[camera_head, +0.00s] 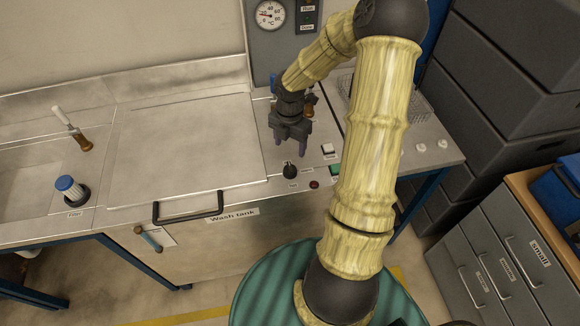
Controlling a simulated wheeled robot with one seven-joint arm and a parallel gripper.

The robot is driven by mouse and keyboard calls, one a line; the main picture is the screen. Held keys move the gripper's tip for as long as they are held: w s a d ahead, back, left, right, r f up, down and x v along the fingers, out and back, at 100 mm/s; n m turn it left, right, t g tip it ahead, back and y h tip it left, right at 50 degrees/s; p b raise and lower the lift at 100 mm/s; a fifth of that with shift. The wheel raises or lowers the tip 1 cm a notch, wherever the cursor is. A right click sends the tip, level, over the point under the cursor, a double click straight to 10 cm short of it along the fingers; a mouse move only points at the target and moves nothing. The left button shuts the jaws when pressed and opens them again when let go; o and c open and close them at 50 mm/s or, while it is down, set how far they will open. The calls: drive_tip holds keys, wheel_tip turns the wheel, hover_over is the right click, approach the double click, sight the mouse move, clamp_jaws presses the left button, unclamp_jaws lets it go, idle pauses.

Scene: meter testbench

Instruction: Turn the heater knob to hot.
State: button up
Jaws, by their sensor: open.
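A small black knob (290,170) stands on the right part of the steel bench top, near the front edge, with small labels by it too small to read. It appears to be the heater knob; which way it points is unclear. My gripper (290,147) is above the bench, just behind the black knob in the picture, jaws pointing down. It is open, with nothing seen between its fingers, and looks apart from the knob.
A white switch (327,149), a green button (335,168) and a red button (314,184) sit near the knob. The closed wash tank lid (185,150) with its black handle (188,206) lies left. A dial gauge (270,15) is behind. A wire basket (415,103) stands right.

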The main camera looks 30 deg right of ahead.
sight(290, 167)
wheel_tip(290, 167, down, 11)
drive_tip(key=shift+a+f, duration=0.1)
drive_tip(key=shift+s+f, duration=0.1)
drive_tip(key=shift+f, duration=0.15)
drive_tip(key=shift+s+r, duration=0.1)
drive_tip(key=c, duration=1)
